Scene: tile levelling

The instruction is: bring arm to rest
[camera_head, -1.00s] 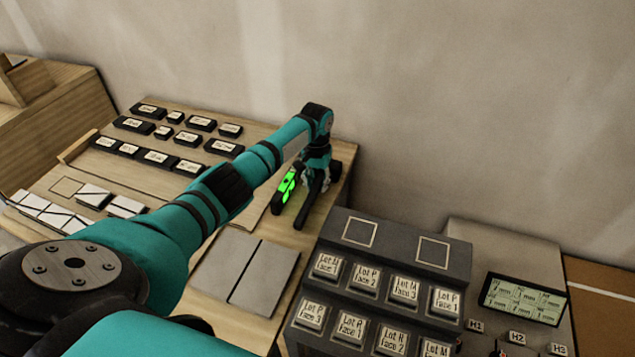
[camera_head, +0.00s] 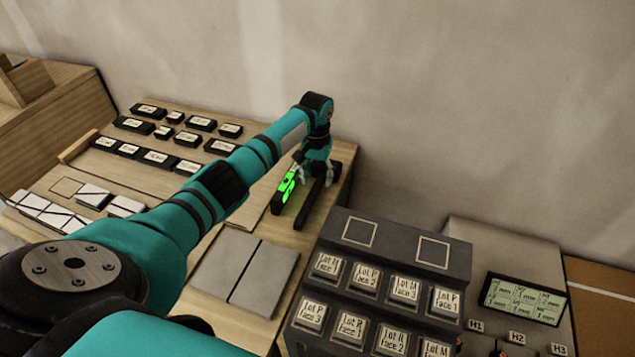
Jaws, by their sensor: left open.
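My left arm reaches from the lower left across the wooden table (camera_head: 222,298). My left gripper (camera_head: 288,220) is at the table's far right corner, pointing down, with its two dark fingers apart. A bright green piece (camera_head: 288,186) shows at the left finger; I cannot tell whether it is part of the gripper or a separate thing behind it. I see nothing clearly held between the fingers. My right gripper is not in view.
Several dark labelled blocks (camera_head: 157,158) stand in rows at the back left. White tiles (camera_head: 45,211) lie at the left, grey slabs (camera_head: 262,280) in front. A stepped rack (camera_head: 395,247) of labelled pieces and a display panel (camera_head: 522,299) stand at the right. A wall is behind.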

